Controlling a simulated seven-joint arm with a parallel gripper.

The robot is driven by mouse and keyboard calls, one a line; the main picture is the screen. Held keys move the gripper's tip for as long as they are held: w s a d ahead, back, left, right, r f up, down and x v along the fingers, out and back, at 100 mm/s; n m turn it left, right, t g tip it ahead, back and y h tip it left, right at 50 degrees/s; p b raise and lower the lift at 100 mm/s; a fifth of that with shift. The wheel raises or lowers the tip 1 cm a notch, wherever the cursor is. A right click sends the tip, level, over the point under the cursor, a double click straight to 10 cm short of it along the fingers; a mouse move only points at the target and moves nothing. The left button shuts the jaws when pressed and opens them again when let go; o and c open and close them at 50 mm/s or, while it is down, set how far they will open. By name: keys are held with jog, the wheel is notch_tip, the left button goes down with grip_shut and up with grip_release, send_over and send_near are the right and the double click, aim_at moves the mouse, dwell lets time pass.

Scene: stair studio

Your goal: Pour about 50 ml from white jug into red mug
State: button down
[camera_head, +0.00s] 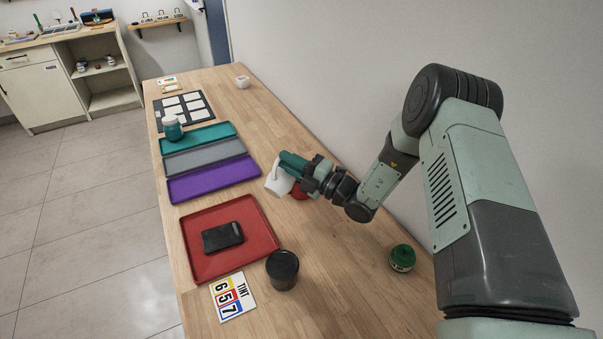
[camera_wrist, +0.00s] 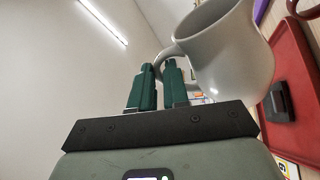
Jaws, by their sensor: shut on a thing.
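The white jug (camera_head: 279,180) is in my gripper (camera_head: 290,164), above the table near its wall side. My gripper's green fingers are shut on the jug's handle; in the wrist view the gripper (camera_wrist: 158,75) is low and the jug (camera_wrist: 232,55) fills the upper right. The jug looks tilted; its contents and any stream are not visible. The red mug (camera_head: 300,192) stands beneath and behind my gripper, mostly hidden by it. A dark red curved edge at the wrist view's top right corner may be the mug. I cannot tell how the jug's lip lines up with it.
A red tray (camera_head: 199,270) holding a black device (camera_head: 222,237) lies left of the gripper. Purple (camera_head: 190,191), grey and teal trays lie beyond it. A black cup (camera_head: 283,269), a number card (camera_head: 231,296) and a green-lidded jar (camera_head: 402,257) are nearer. The wall borders the right.

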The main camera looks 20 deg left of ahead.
aim_at(283, 182)
jog(key=shift+w+d+r+m+t, duration=0.15)
jog(key=shift+w+m, duration=0.3)
jog(key=shift+w, duration=0.05)
jog(key=shift+w+d+r+m+t, duration=0.1)
jog(key=shift+w+d+r+m, duration=0.1)
jog(key=shift+w+m, duration=0.25)
jog(key=shift+w+d+r+m+t, duration=0.1)
jog(key=shift+w+r+m+t, duration=0.05)
jog(key=shift+w+m, duration=0.35)
dwell(1.4)
jog(key=s, duration=0.1)
jog(key=s+n, duration=0.1)
jog(key=s+a+n, duration=0.1)
jog(key=shift+a+f+g, duration=0.1)
jog(key=shift+f+g, duration=0.3)
jog(key=shift+s+f+n, duration=0.1)
jog(key=shift+f+n, duration=0.2)
jog(key=shift+n, duration=0.4)
jog(key=shift+s+a+f+n+g, duration=0.1)
jog(key=shift+s+f+n+g, duration=0.25)
jog(key=shift+n, duration=0.4)
jog(key=shift+s+a+f+n+g, duration=0.15)
jog(key=shift+s+f+n, duration=0.25)
jog(key=shift+n, duration=0.35)
jog(key=shift+s+r+n, duration=0.25)
jog(key=shift+s+n, duration=0.2)
jog(key=shift+n, duration=0.55)
